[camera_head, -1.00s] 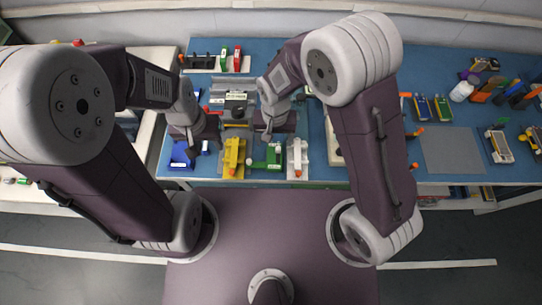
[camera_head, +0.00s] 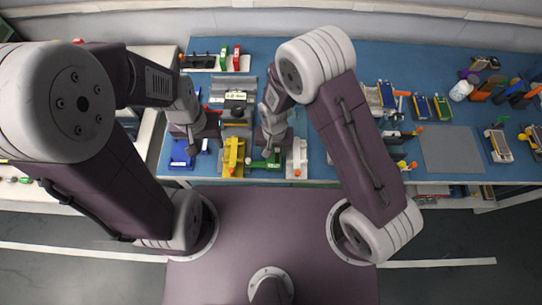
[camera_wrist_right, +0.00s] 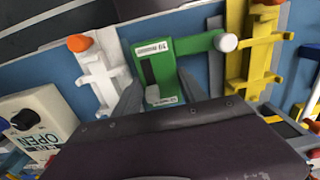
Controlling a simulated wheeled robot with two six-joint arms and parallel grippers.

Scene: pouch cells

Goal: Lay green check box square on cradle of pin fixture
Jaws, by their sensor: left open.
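The green check box (camera_head: 264,164) lies on the near part of the blue bench, partly hidden by my right gripper (camera_head: 272,147). In the right wrist view the green check box (camera_wrist_right: 158,60) is L-shaped, with white labels and a round white knob. My right gripper's fingers (camera_wrist_right: 160,85) stand open on either side of it. My left gripper (camera_head: 197,143) is open over the bench to the left.
A blue box (camera_head: 181,156) lies below my left gripper. A grey labelled device (camera_head: 235,97) stands behind the yellow fixture. A grey mat (camera_head: 452,150) at the right is bare. Several small items crowd the far right.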

